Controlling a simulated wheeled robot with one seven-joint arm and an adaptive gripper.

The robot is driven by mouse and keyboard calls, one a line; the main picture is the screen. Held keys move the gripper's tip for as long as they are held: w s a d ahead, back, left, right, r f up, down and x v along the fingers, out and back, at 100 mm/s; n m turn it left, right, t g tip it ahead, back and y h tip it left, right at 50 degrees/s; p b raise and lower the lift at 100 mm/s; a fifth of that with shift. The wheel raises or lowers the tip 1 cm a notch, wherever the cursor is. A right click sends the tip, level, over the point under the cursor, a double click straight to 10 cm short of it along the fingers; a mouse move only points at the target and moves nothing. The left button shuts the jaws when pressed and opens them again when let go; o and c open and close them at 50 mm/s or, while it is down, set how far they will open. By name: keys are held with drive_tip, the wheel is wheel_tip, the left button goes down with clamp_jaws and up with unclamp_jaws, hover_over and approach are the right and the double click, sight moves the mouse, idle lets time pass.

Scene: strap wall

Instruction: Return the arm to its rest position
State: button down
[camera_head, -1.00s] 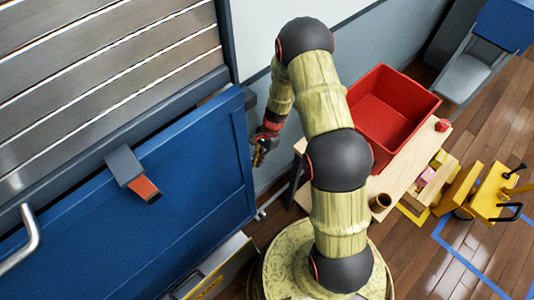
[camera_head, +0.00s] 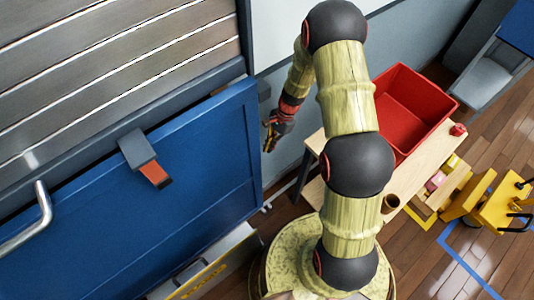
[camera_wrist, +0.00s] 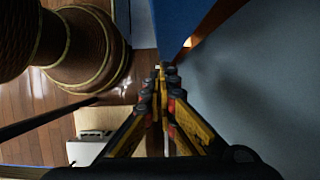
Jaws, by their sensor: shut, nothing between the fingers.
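My gripper (camera_head: 268,147) hangs beside the right edge of the blue panel in the head view, in front of the grey wall. It points down and looks apart from the panel and the wall. In the wrist view its two yellow-and-black fingers (camera_wrist: 161,80) meet at the tips, with nothing between them. My arm is bent, rising from its base and folding over to the left at the top.
A blue panel (camera_head: 200,190) below a slatted metal shutter (camera_head: 120,65) fills the left. A wooden table (camera_head: 412,165) with a red bin (camera_head: 412,105) and brown cup (camera_head: 390,203) stands right of my arm. A yellow cart (camera_head: 490,215) is farther right, on wooden floor.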

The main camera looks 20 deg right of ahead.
drive_tip(key=v, duration=0.6)
drive_tip(key=shift+d+r, duration=0.2)
drive_tip(key=shift+r, duration=0.05)
drive_tip(key=s+r+n+g, duration=0.1)
drive_tip(key=s+r+n, duration=0.2)
drive_tip(key=s+n, duration=0.3)
drive_tip(key=s+a+r+n+t+h, duration=0.1)
drive_tip(key=s+r, duration=0.4)
drive_tip(key=r, duration=0.6)
drive_tip(key=s+a+r+n+t+h, duration=0.1)
drive_tip(key=s+r+n+t, duration=0.3)
drive_tip(key=r, duration=0.7)
drive_tip(key=s+a+r+n+t+h, duration=0.2)
drive_tip(key=s+r, duration=0.5)
drive_tip(key=r, duration=0.5)
drive_tip(key=shift+s+n+t, duration=0.25)
drive_tip(key=shift+n+t, duration=0.25)
drive_tip(key=shift+n, duration=0.1)
